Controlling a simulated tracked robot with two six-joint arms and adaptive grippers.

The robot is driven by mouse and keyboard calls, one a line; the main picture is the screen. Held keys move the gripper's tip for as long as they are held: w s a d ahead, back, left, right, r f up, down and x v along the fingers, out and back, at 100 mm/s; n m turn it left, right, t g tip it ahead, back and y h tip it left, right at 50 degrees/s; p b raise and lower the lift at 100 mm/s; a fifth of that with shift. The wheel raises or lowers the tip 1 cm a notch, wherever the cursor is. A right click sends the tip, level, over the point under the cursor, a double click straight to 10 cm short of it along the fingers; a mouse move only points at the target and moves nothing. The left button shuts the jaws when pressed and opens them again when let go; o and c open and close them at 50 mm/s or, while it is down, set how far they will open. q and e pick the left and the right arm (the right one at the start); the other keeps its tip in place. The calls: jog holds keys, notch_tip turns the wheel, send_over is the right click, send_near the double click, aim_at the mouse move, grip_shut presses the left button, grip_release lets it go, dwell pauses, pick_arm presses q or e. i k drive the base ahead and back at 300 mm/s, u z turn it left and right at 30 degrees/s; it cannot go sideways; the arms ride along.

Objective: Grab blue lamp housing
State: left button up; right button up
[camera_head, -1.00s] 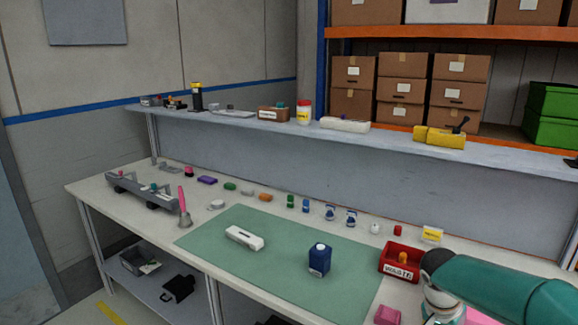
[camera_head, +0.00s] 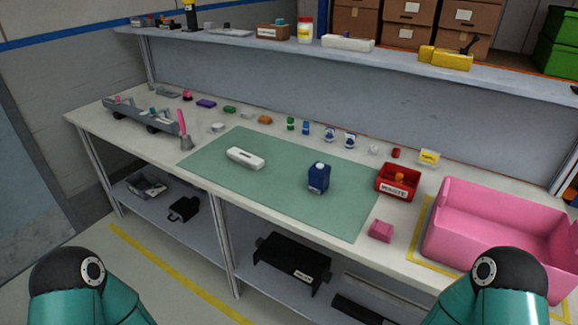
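A small blue piece (camera_head: 305,128), which may be the blue lamp housing, stands on the bench behind the green mat (camera_head: 215,160). It is in a row to the right of a small green piece (camera_head: 290,123). A larger dark blue block with a white top (camera_head: 318,179) stands upright on the mat. The frames do not settle which blue thing is the housing. Teal links of my two arms show at the bottom left and bottom right. Neither gripper is in view.
A white oblong part (camera_head: 246,158) lies on the mat. A red waste box (camera_head: 398,183), a pink block (camera_head: 381,231) and a large pink bin (camera_head: 480,240) are on the right. A grey rack (camera_head: 140,112) stands at the left. Much of the mat is clear.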

aim_at(319, 175)
jog(key=z, duration=0.05)
jog(key=k, duration=1.3)
jog(key=u, duration=0.4)
jog(key=i, duration=0.75)
jog(key=u, duration=0.45)
jog(key=i, duration=1.15)
jog(key=z, duration=0.8)
